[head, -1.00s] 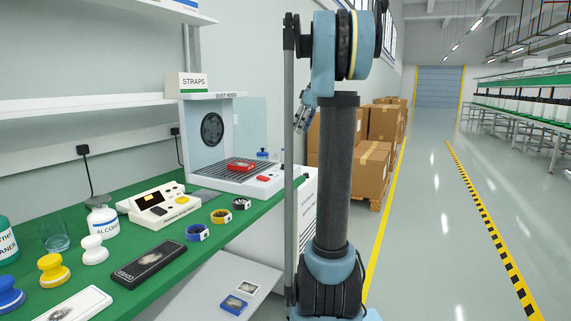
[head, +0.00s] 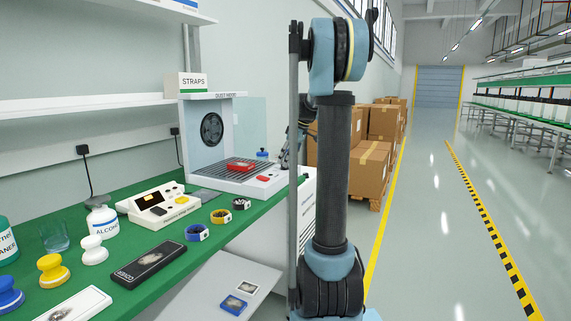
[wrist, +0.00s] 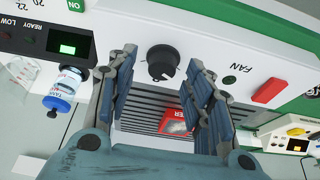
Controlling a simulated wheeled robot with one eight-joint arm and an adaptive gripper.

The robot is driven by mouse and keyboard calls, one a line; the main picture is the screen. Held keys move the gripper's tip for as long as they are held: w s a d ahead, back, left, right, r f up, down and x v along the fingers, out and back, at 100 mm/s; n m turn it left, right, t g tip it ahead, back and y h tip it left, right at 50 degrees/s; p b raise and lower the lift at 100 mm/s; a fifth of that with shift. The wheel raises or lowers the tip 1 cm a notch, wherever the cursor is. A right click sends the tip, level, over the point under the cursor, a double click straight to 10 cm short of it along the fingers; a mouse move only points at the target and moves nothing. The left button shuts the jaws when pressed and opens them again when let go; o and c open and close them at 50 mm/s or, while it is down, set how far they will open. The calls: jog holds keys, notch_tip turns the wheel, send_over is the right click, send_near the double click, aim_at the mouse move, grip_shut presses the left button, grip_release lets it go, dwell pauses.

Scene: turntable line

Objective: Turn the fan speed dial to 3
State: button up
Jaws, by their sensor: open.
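The fan dial (wrist: 163,62) is a round black knob on the white front panel of the dust hood, beside the word FAN. It sits between the open finger pads of my gripper (wrist: 163,60) in the wrist view; I cannot tell whether they touch it. No pointer setting can be read. In the head view the dust hood (head: 213,97) stands at the far end of the green bench, and the dial cannot be made out. My gripper is mostly hidden behind my arm there.
A red switch (wrist: 267,91) is beside the FAN label. A red box (wrist: 174,121) lies on the hood's grille. A small blue-and-white bottle (wrist: 61,95) is near a lit green display (wrist: 67,49). Several cartons (head: 368,170) stand beyond my arm.

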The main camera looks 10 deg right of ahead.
jog(key=shift+w+a+f, duration=0.15)
jog(key=shift+a+f, duration=0.05)
jog(key=shift+f, duration=0.45)
jog(key=c, duration=1)
jog(key=shift+c, duration=0.2)
